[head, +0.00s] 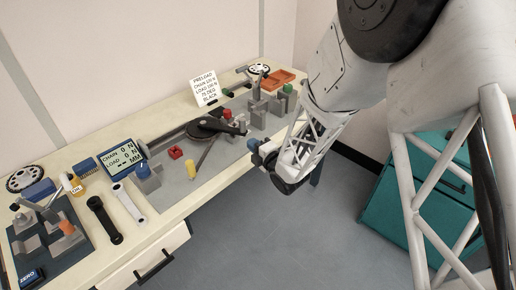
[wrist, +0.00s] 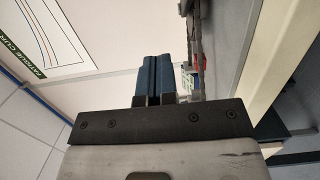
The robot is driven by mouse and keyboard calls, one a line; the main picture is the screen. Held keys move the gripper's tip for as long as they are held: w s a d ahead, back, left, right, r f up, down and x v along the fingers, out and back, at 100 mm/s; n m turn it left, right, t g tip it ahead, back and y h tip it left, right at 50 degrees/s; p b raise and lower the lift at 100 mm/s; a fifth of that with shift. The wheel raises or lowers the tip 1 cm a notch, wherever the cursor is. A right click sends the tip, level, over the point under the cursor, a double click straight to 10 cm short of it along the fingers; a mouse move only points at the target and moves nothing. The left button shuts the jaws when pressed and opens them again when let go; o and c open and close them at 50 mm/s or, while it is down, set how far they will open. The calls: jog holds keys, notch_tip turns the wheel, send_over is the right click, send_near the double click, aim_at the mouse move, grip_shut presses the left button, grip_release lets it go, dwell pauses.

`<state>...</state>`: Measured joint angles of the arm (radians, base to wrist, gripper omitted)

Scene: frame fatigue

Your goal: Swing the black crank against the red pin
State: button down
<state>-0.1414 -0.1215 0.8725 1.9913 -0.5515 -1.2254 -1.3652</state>
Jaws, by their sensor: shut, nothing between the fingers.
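A black crank (head: 212,126) is mounted on the grey rig in the middle of the bench, in the head view. A red piece (head: 228,114) shows beside its right end; I cannot tell whether it is the pin or whether they touch. A separate low red block (head: 176,152) sits left of the crank. Another black crank (head: 104,220) lies loose on the bench at the front left. My gripper (head: 254,146), with blue fingers, is beyond the bench's front edge, right of the mounted crank, and holds nothing. In the wrist view its fingers (wrist: 160,76) are together.
A silver crank (head: 128,202) lies beside the loose black one. A yellow post (head: 191,169) and a thin rod stand near the front edge. A display (head: 123,156), a sign (head: 205,87) and an orange tray (head: 282,80) are on the bench. Grey blocks (head: 258,118) stand near my gripper.

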jog(key=w+a, duration=0.3)
jog(key=w, duration=0.5)
jog(key=shift+w, duration=0.35)
jog(key=shift+w, duration=0.15)
jog(key=w+d, duration=0.2)
jog(key=w, duration=0.9)
jog(key=shift+w, duration=0.15)
dwell(0.4)
jog(key=shift+d, duration=0.1)
